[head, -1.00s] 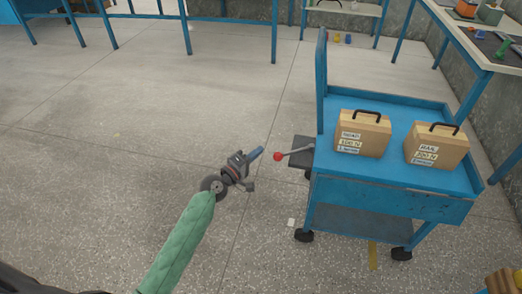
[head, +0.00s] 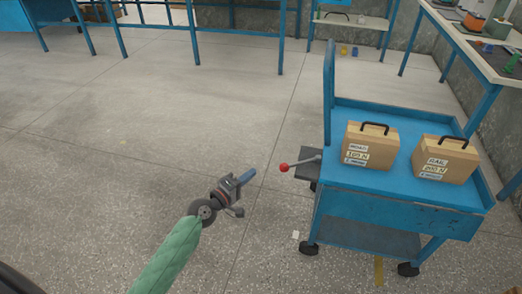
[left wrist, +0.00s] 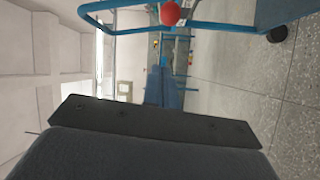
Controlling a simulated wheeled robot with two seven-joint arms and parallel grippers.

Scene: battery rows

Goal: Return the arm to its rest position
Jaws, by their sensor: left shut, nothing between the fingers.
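My left gripper (head: 247,177) reaches in from the lower left on its green-sleeved arm, in the head view. It is shut and empty, over open floor, to the left of the blue cart and apart from it. The red-knobbed lever (head: 284,167) on the cart's left side is a short way to the right of the fingertips. In the left wrist view the red knob (left wrist: 170,13) shows at the top, and my dark gripper fills the lower part. My right gripper is not in view.
The blue cart (head: 400,200) carries two wooden boxes with black handles, a left box (head: 371,147) and a right box (head: 445,160). Blue-framed benches stand at the back, and a workbench (head: 470,45) stands at the right. The floor at left and centre is clear.

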